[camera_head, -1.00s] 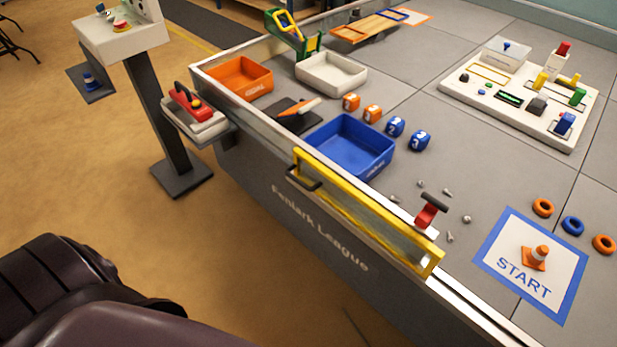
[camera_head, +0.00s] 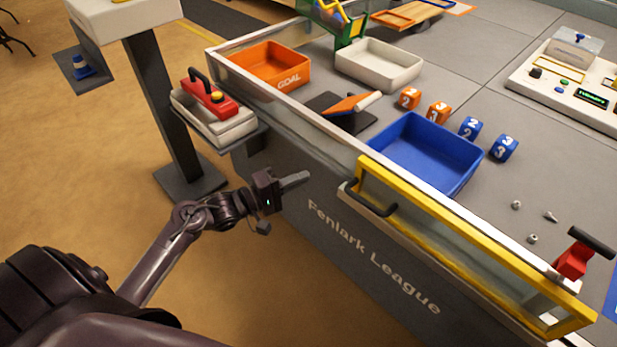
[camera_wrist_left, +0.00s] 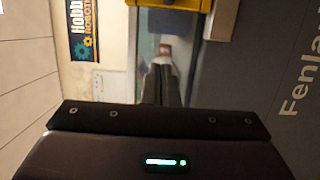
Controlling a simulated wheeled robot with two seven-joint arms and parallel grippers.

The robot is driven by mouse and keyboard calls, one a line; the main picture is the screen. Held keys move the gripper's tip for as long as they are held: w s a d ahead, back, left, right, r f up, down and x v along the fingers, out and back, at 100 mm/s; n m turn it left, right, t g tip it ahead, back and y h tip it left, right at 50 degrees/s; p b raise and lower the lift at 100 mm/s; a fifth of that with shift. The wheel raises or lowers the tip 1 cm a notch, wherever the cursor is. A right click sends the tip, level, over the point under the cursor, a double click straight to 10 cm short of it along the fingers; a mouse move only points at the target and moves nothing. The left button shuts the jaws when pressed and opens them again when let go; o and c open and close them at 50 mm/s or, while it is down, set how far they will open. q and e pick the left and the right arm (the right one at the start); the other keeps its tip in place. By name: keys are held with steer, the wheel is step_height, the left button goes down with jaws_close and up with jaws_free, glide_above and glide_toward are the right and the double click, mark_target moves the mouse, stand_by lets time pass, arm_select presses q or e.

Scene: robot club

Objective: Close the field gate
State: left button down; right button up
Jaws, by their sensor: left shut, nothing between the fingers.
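The field gate (camera_head: 470,240) is a yellow frame with a clear panel, set in the field's near wall in the head view. A black handle (camera_head: 372,203) sticks out at its left end. A red latch with a black grip (camera_head: 573,262) stands by its right end. I cannot tell how far the gate stands from its closed position. My left gripper (camera_head: 306,177) is shut and empty, outside the wall and left of the handle, apart from it. In the left wrist view its fingers (camera_wrist_left: 162,80) point up the picture, with a yellow part (camera_wrist_left: 172,4) at the top. My right gripper is not in view.
Inside the wall are an orange bin (camera_head: 268,66), a white bin (camera_head: 378,65), a blue bin (camera_head: 425,150) and several numbered cubes (camera_head: 438,112). The floor before the wall is clear.

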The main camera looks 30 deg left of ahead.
arm_select(q)
steer(key=b+x, duration=0.1)
steer(key=x, duration=0.8)
steer(key=shift+f, duration=0.1)
steer(key=shift+s+d, duration=0.25)
steer(key=shift+d, duration=0.35)
steer(key=shift+s+d, duration=0.25)
steer(key=shift+d, duration=0.35)
steer(key=shift+s+d, duration=0.25)
steer(key=shift+d, duration=0.4)
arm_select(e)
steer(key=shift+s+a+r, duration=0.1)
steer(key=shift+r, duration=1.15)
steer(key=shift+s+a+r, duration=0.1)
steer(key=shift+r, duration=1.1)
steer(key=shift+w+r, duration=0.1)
